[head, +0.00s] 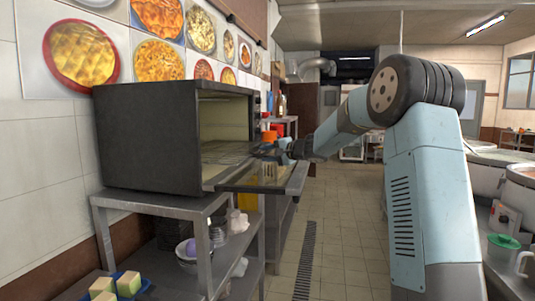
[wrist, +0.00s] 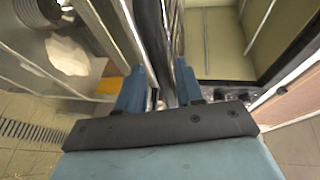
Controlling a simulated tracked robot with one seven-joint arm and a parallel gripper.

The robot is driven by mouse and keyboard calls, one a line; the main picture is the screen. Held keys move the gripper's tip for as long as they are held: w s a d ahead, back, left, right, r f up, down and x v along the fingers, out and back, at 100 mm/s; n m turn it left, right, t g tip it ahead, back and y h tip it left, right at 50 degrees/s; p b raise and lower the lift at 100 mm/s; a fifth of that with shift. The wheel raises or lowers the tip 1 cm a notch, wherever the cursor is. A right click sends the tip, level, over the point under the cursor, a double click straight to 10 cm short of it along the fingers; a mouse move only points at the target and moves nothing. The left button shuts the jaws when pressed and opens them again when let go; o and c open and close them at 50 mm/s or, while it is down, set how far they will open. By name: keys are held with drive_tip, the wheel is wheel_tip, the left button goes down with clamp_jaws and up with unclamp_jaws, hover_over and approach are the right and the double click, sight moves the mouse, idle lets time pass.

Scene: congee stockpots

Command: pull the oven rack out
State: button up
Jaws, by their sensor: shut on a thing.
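The oven (head: 150,140) is a dark box on a metal stand, open at the front, with its glass door (head: 258,178) folded down level. The oven rack (head: 226,152) is a wire grid inside it, level, its front end reaching the opening. My gripper (head: 272,150) is at the rack's front edge, above the lowered door. In the wrist view my gripper (wrist: 160,88) has its two blue fingers on either side of a dark bar at the rack's edge and is shut on it. The exact contact is partly hidden. The pale oven inside (wrist: 218,42) shows beside it.
The metal stand (head: 175,203) holds bowls and cups (head: 235,221) on its lower shelf. Another steel table (head: 285,196) stands just behind the door. Large pots (head: 492,172) and a green cup (head: 502,246) are at the right. The tiled floor (head: 335,225) in the middle is clear.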

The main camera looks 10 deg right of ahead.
drive_tip(key=shift+o, duration=1.1)
drive_tip(key=shift+w, duration=0.1)
drive_tip(key=shift+d+r, duration=0.1)
drive_tip(key=shift+d, duration=0.05)
drive_tip(key=shift+s+d, duration=0.2)
drive_tip(key=shift+s, duration=0.05)
drive_tip(key=v, duration=1.2)
drive_tip(key=shift+s, duration=0.1)
drive_tip(key=shift+s+d, duration=0.3)
drive_tip(key=shift+d, duration=0.05)
